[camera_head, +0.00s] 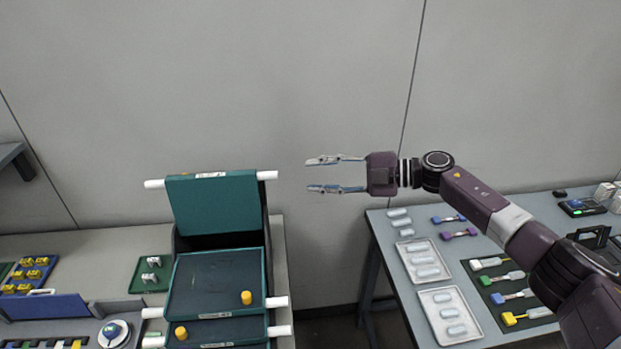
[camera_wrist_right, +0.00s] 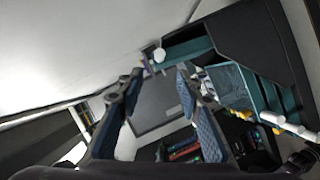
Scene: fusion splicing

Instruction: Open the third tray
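A stack of dark green trays stands on the left table in the head view. The topmost tray (camera_head: 215,215) is tipped up steeply, with white rod ends (camera_head: 267,175) at its upper corners. Below it, a second tray (camera_head: 210,275) lies sloping, with a yellow knob (camera_head: 246,297). A further tray (camera_head: 245,328) shows at the bottom edge, with a yellow knob (camera_head: 181,333) and white rod ends (camera_head: 280,331); it is partly cut off. My right gripper (camera_head: 335,174) is open and empty, right of the tipped tray and apart from it. The right wrist view shows its spread fingers (camera_wrist_right: 158,90). My left gripper is out of view.
The right table (camera_head: 383,237) holds white trays (camera_head: 443,344) of small sleeves and coloured tools. A gap separates both tables. On the left table are a small green tray (camera_head: 137,284), a blue panel (camera_head: 45,307) and a round white device (camera_head: 113,333).

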